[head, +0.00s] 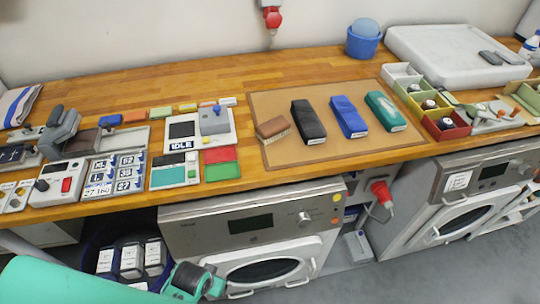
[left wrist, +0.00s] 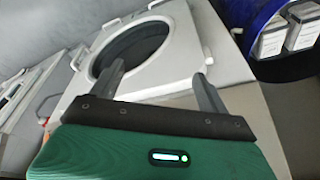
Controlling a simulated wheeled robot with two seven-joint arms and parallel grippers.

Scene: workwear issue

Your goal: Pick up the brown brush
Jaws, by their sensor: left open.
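The brown brush (head: 273,128) lies at the left end of a tan mat (head: 330,154) on the wooden worktop, with pale bristles along its lower edge. A black case (head: 308,121), a blue case (head: 348,117) and a green case (head: 385,111) lie to its right. My left gripper (head: 205,284) is low, below the worktop's front edge, by the left washing machine and well away from the brush. In the left wrist view, its two fingers (left wrist: 160,82) stand apart with nothing between them, and the machine's round door is beyond. My right gripper is not in view.
The worktop edge (head: 330,168) lies between my left gripper and the mat. Left of the mat are a scale (head: 200,128), a red-green pad (head: 221,164) and label cards (head: 114,175). A blue bucket (head: 363,40) stands behind. The wood behind the mat is clear.

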